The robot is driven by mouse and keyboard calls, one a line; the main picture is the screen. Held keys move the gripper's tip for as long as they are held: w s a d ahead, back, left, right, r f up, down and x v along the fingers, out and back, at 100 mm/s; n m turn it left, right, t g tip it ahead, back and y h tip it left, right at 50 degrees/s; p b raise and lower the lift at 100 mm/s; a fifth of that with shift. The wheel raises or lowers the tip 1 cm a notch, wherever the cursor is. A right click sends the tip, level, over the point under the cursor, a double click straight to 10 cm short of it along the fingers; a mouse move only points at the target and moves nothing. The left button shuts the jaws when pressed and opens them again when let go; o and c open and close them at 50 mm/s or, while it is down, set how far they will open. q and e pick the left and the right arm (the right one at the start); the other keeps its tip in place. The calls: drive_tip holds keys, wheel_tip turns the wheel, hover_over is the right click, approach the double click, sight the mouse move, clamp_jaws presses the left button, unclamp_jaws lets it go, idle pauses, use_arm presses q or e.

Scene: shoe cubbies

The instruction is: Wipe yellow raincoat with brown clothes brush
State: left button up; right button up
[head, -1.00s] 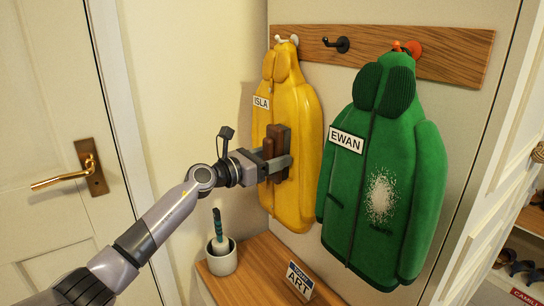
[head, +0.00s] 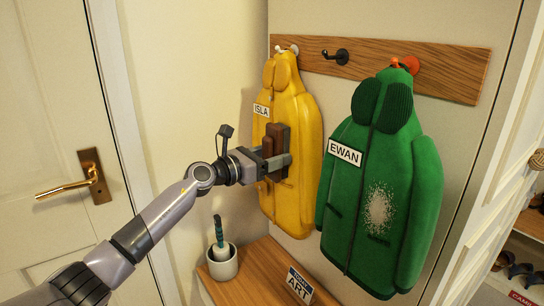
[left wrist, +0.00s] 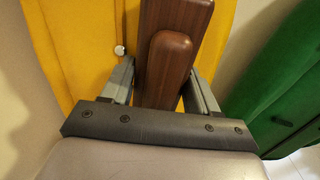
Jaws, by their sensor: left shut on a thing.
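The yellow raincoat (head: 301,118) hangs from the white hook on the wall rack and bears an "ISLA" label. My left gripper (head: 277,163) is shut on the brown clothes brush (head: 281,139) and holds it at the middle of the coat's front. In the left wrist view the brush (left wrist: 172,60) stands between the two fingers (left wrist: 160,88), with the raincoat (left wrist: 85,50) behind it. The brush's far face is hidden, so I cannot tell for certain that it touches the coat. My right gripper is out of view.
A green coat (head: 407,150) labelled "EWAN", with a pale speckled patch, hangs close on the right. The middle black hook (head: 340,57) is empty. Below, a wooden bench top (head: 259,274) holds a white pot (head: 222,262) and an "ART" sign (head: 299,283). A door (head: 50,120) is at left.

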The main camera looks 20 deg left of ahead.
sight(272, 181)
use_arm(q)
drive_tip(key=shift+s+f+b, duration=0.1)
drive_tip(key=shift+f+b, duration=1.75)
drive_tip(key=shift+f, duration=0.05)
drive_tip(key=shift+s, duration=0.1)
drive_tip(key=shift+s+a, duration=0.25)
drive_tip(key=shift+p+v, duration=0.65)
drive_tip(key=shift+v, duration=1.95)
drive_tip(key=shift+v, duration=1.55)
